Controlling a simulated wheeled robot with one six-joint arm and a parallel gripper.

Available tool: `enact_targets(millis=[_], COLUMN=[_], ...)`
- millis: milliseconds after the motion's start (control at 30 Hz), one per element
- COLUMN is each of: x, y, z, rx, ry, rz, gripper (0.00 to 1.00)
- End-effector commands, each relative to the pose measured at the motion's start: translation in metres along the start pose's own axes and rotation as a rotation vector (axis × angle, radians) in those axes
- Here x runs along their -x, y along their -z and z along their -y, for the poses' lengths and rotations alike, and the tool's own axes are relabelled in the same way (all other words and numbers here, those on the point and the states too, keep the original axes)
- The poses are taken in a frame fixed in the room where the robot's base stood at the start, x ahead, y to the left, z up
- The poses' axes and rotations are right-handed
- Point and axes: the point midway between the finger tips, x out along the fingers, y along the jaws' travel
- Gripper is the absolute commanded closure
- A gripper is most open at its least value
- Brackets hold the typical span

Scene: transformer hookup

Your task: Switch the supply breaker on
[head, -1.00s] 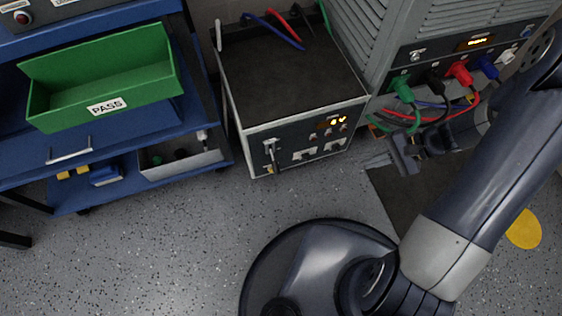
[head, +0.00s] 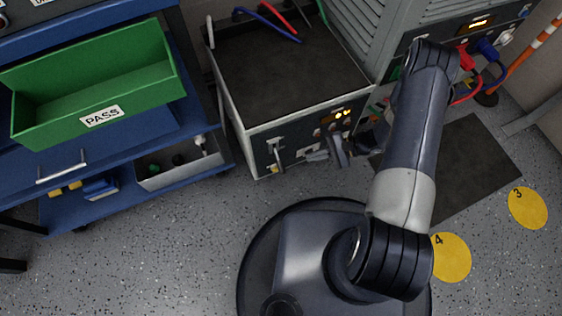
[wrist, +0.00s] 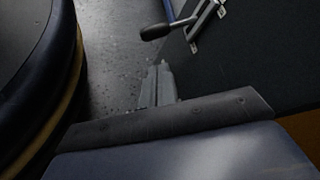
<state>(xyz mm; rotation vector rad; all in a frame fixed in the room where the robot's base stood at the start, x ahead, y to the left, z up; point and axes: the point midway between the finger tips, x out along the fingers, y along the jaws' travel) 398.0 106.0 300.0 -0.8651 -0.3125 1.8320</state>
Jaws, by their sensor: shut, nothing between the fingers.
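The supply box (head: 292,84) stands in the middle of the head view, with a dark front panel. The breaker lever (head: 276,155) is at the left of that panel, its handle pointing down. In the wrist view the lever shows as a dark knob (wrist: 155,32) on a metal arm that runs to a bracket (wrist: 205,22) on the panel. My gripper (head: 312,156) is in front of the panel, to the right of the lever. In the wrist view my gripper (wrist: 158,68) is shut and empty, its fingertips just short of the knob and apart from it.
A blue cart (head: 110,150) with a green PASS bin (head: 150,62) stands at the left. The grey transformer cabinet (head: 350,32) with coloured plugs is at the back right. A dark mat (head: 470,165) and yellow floor discs (head: 527,208) lie at the right.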

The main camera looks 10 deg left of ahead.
Motion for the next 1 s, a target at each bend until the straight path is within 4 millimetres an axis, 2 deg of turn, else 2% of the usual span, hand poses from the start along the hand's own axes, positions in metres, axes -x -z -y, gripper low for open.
enact_targets(millis=[367,467,800,1000], x=[-0.006,-0.019,-0.079,-0.097], y=[0.0,0.0,0.0,0.0], z=[0.0,-0.001,-0.002,-0.001], rx=[0.001,0.001,0.001,0.0], ry=[-0.002,-0.003,-0.004,-0.002], rz=[0.002,0.004,0.003,0.0], gripper=[1.0,1.0,1.0,1.0])
